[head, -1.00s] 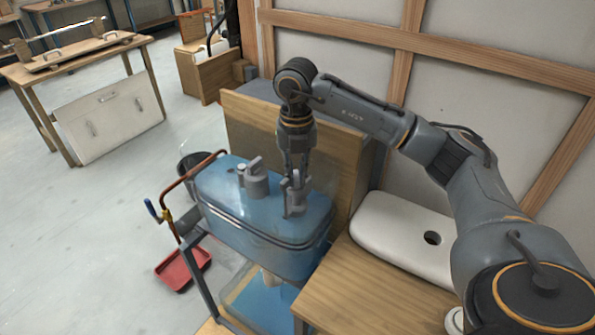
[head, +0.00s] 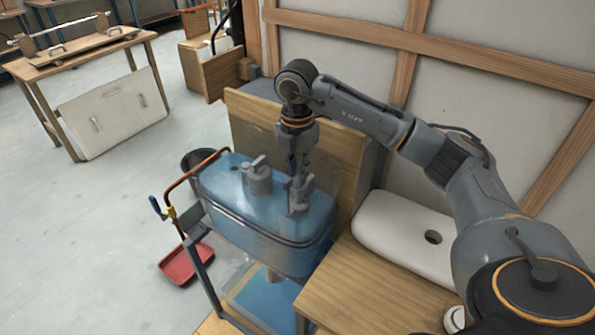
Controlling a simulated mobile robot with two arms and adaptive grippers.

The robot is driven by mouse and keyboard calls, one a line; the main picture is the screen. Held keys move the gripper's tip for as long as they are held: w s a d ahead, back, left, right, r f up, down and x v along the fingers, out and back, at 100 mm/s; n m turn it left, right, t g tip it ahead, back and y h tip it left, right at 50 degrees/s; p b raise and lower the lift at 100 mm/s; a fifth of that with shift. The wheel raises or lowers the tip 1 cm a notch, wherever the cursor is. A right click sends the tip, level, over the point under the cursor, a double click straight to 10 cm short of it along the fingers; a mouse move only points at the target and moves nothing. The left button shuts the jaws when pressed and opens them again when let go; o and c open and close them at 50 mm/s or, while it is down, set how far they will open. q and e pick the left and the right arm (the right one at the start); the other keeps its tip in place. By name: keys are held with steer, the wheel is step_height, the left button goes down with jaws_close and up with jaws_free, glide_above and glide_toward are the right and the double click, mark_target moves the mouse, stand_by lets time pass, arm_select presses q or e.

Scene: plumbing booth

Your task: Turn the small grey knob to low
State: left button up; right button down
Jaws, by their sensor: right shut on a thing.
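A blue see-through tank (head: 262,231) stands in front of a wooden panel. A grey fitting with a slanted top piece (head: 258,178) rises from its lid at the left. A second, smaller grey fitting (head: 297,207) stands on the right of the lid. My right gripper (head: 298,184) points straight down over this one and is shut on its upper part, which appears to be the small grey knob. The fingers largely hide the knob, and its setting cannot be read. My left gripper is not in view.
A copper pipe with a blue-handled valve (head: 157,208) runs along the tank's left side. A red tray (head: 187,263) lies on the floor. A white tank lid (head: 400,229) lies on the wooden bench (head: 370,285) at the right.

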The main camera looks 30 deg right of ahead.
steer(key=shift+s+f, duration=0.1)
steer(key=shift+f, duration=0.1)
steer(key=c, duration=1.4)
jaws_free()
steer(key=shift+r, duration=0.1)
steer(key=shift+r, duration=0.25)
step_height(320, 180, up, 11)
steer(key=shift+r, duration=0.2)
